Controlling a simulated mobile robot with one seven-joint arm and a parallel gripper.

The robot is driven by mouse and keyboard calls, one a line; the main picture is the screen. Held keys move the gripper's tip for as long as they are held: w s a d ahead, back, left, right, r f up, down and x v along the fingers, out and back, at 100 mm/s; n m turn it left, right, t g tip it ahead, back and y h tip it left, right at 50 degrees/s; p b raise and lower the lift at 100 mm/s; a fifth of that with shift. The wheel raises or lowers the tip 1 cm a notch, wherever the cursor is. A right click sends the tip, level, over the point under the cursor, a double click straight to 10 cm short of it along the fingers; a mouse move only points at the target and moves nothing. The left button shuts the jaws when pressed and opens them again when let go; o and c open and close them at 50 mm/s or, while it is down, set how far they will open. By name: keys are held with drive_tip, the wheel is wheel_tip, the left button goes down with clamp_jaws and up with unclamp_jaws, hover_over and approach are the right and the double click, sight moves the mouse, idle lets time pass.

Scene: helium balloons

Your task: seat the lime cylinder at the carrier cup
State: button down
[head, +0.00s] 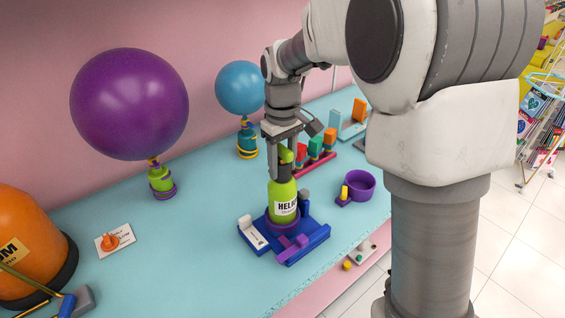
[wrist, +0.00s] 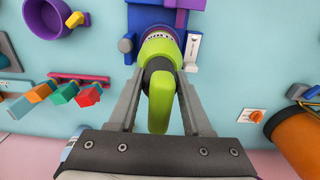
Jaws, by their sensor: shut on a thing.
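The lime cylinder (head: 284,200), with a white HELIUM label, a dark neck and a lime top, stands about upright at the blue carrier (head: 312,243). Its lower end is at the purple cup (head: 270,224) of the carrier; I cannot tell whether its bottom rests fully inside. My gripper (head: 285,165) comes from above and is shut on the cylinder's neck. In the wrist view my gripper (wrist: 160,90) has a finger on each side of the dark neck, and the lime top (wrist: 160,100) points toward the camera. The blue carrier (wrist: 141,22) shows beyond the cylinder.
A purple balloon (head: 130,104) and a blue balloon (head: 240,88) stand on small cylinders behind. A purple bowl (head: 361,184) and a rack of coloured blocks (head: 315,150) are to the right. An orange tank (head: 28,250) is at far left. The table's left middle is mostly clear.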

sight(283, 147)
drive_tip(key=shift+f+b, duration=0.9)
drive_tip(key=shift+f, duration=0.35)
drive_tip(key=shift+c, duration=2.1)
unclamp_jaws()
drive_tip(key=shift+o, duration=0.8)
drive_tip(key=shift+r+p, duration=3.25)
drive_tip(key=shift+r, duration=0.75)
drive_tip(key=shift+r, duration=0.1)
drive_tip(key=s+d+r+m+t, duration=0.3)
drive_tip(key=s+d+r, duration=0.2)
drive_tip(key=s+r, duration=0.4)
drive_tip(key=s+d+m+t, duration=0.2)
drive_tip(key=s+d+m, duration=0.1)
drive_tip(key=s, duration=1)
drive_tip(key=shift+s+d+f+m+t, duration=0.2)
drive_tip(key=shift+d+m+t, duration=0.15)
drive_tip(key=shift+d, duration=0.4)
